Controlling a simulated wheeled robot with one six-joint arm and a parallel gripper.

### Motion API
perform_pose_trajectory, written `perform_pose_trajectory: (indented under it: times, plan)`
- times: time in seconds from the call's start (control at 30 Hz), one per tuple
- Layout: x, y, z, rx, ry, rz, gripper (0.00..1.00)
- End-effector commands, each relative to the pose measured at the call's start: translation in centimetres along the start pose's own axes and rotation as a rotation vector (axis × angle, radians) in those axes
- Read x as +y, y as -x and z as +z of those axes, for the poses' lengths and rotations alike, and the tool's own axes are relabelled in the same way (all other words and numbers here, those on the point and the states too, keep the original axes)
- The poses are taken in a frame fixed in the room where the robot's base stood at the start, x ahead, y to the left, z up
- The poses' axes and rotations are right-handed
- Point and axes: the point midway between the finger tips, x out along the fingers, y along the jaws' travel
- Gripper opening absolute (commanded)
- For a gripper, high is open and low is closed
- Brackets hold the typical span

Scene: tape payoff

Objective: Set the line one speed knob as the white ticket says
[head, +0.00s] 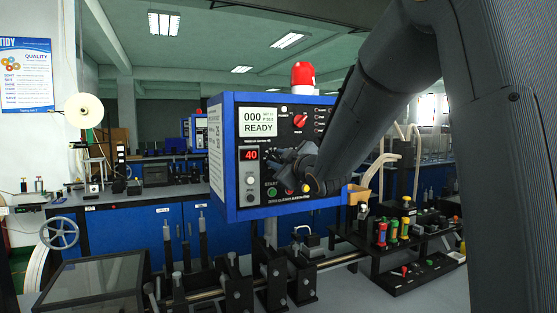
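A blue-framed control box (228,150) with a black front stands in the middle of the head view. Its white screen (258,121) reads 000 and READY, with small text beside the number. A red knob (300,120) with a pale pointer mark sits right of the screen; I cannot tell whether it is the line one speed knob. A red display (251,155) reads 40. My gripper (292,163) is in front of the panel's lower right and hides part of it. Its fingers are too dark to tell open or shut. I cannot make out a white ticket.
My arm crosses the right side. A red beacon (303,74) tops the box. Below are a dark rail with several posts (272,275), a rack of coloured cylinders (393,232) and a glass-topped case (92,280). A white reel (84,111) stands left.

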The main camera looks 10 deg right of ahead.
Motion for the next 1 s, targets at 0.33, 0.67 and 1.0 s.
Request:
perform_pose_trajectory:
  times: [0.33,0.67,1.0]
  plan:
    - [-0.01,0.02,0.0,0.0,-0.001,0.0,0.0]
    - [0.01,0.03,-0.01,0.0,-0.055,0.0,0.0]
    - [0.14,0.05,-0.03,0.0,-0.298,0.0,0.0]
